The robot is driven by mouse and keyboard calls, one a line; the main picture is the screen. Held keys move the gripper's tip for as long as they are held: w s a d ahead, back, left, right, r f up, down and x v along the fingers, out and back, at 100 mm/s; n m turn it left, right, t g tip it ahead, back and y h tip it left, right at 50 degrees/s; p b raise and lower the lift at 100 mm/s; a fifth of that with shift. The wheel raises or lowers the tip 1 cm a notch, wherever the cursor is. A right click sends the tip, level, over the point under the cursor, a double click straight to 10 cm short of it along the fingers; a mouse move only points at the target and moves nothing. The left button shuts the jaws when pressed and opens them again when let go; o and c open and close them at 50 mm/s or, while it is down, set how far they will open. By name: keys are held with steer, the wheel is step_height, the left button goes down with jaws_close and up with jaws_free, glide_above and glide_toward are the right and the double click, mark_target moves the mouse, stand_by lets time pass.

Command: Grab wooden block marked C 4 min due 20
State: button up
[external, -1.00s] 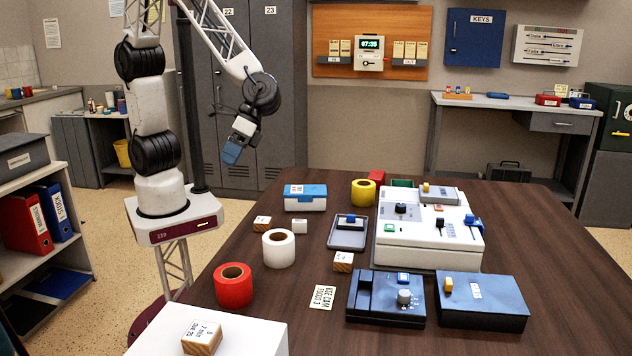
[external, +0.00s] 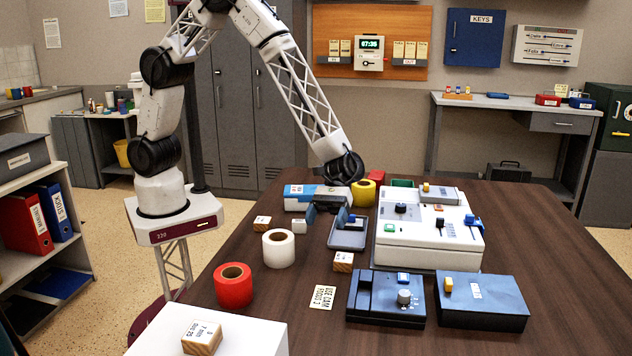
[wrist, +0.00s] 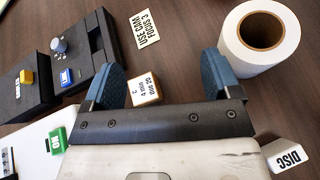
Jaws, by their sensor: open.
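The wooden block marked C 4 min due 20 (external: 343,262) lies on the dark table, in front of the small grey tray. In the wrist view the block (wrist: 145,90) shows its lettered white top and wooden side, ahead of my palm and close to the left finger. My gripper (external: 326,213) is open and empty, pointing down over the table behind the block. In the wrist view its two blue fingers (wrist: 166,82) stand wide apart, with the block in the gap between them as seen from there.
A white roll (external: 278,249) and a white DISC cube (wrist: 285,156) are near the right finger in the wrist view. Other wooden blocks lie left (external: 262,223) and front (external: 201,338).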

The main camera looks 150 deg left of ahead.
mark_target(343, 259)
steer(key=a+f+n, duration=0.1)
steer(key=a+f, duration=0.1)
steer(key=w+a+f+n+t, duration=0.1)
steer(key=a+f, duration=0.1)
steer(key=a+f+n+t, duration=0.1)
steer(key=a+f, duration=0.1)
steer(key=a, duration=0.1)
steer(key=shift+w+f, duration=0.15)
steer(key=shift+f, duration=0.2)
steer(key=shift+x, duration=1.3)
steer(key=shift+x, duration=2.6)
steer(key=c, duration=1)
